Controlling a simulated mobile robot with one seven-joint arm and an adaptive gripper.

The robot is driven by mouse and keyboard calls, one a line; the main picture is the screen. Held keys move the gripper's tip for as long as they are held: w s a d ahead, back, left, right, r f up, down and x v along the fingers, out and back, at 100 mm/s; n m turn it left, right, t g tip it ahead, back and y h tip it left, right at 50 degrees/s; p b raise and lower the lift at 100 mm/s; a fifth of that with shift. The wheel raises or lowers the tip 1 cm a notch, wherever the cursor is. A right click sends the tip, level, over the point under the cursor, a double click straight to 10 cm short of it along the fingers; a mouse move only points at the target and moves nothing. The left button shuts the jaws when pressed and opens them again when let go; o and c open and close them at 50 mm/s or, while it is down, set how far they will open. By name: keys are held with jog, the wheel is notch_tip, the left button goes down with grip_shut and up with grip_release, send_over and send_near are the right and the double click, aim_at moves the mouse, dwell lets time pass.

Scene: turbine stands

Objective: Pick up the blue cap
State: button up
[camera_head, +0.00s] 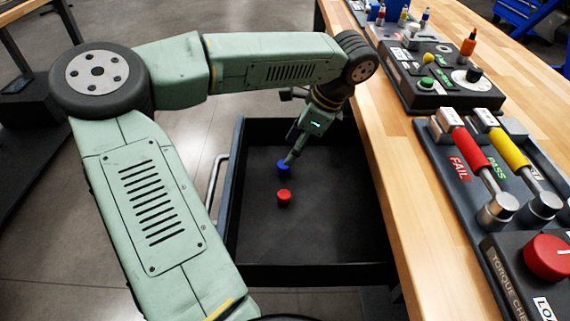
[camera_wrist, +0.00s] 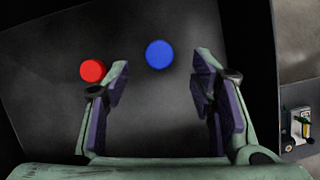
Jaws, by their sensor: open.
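The blue cap (camera_head: 283,168) is a small round cap on the floor of the dark open drawer (camera_head: 320,272). My gripper (camera_head: 292,158) reaches down into the drawer, and in the head view one finger overlaps the cap's edge. In the wrist view the blue cap (camera_wrist: 159,54) shows whole, ahead of the space between the fingertips. My gripper (camera_wrist: 164,66) is open there, with nothing between its fingers. I cannot tell the exact height of the fingers above the cap.
A red cap (camera_head: 284,196) lies near the blue one in the drawer; in the wrist view the red cap (camera_wrist: 92,70) is just beside the left finger. The drawer walls surround both. A wooden bench (camera_head: 425,230) with a lever panel (camera_head: 440,165) stands to the right.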

aim_at(284, 167)
jog(key=shift+p+x, duration=1.2)
jog(key=shift+x, duration=1.65)
jog(key=shift+s+d, duration=0.1)
jog(key=c, duration=0.9)
jog(key=shift+r+b, duration=0.35)
jog(key=shift+r, duration=0.05)
jog(key=shift+s+a+r+b, duration=0.1)
jog(key=shift+s+r+b, duration=0.15)
jog(key=shift+r+b, duration=0.3)
jog(key=shift+s+a+r+b, duration=0.15)
jog(key=shift+s+r+b, duration=0.15)
jog(key=shift+r, duration=0.35)
jog(key=s+a+b, duration=0.1)
jog(key=s, duration=0.3)
jog(key=s+a+r+b, duration=0.1)
jog(key=s+a, duration=0.1)
jog(key=s, duration=0.3)
jog(key=s+a+b, duration=0.1)
jog(key=s+b, duration=0.1)
jog(key=s, duration=0.3)
jog(key=shift+a+r, duration=0.35)
jog(key=shift+o, duration=0.9)
grip_shut()
